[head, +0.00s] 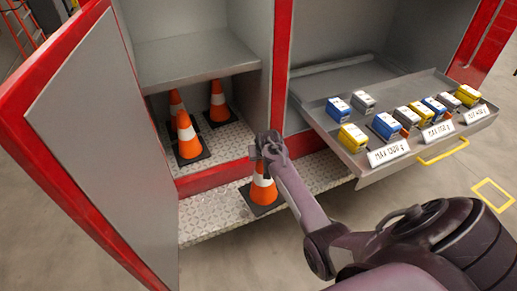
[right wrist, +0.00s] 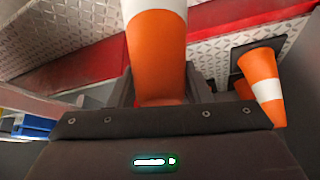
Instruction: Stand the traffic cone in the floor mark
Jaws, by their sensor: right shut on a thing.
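My right gripper (head: 268,147) is shut on the top of an orange and white traffic cone (head: 263,192). That cone is upright at the tread-plate step in front of the open locker; I cannot tell whether its black base touches the step. In the right wrist view the held cone (right wrist: 157,55) fills the space between the jaws, its base hidden. The floor mark (head: 492,194) is a yellow square outline on the grey floor at the far right, and it is empty. My left gripper is not in view.
Several other cones (head: 187,138) stand inside the locker; one also shows in the right wrist view (right wrist: 263,82). The locker's grey door (head: 95,140) hangs open at left. A pulled-out tray (head: 365,178) with blue, yellow and grey boxes juts out between the cone and the mark.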

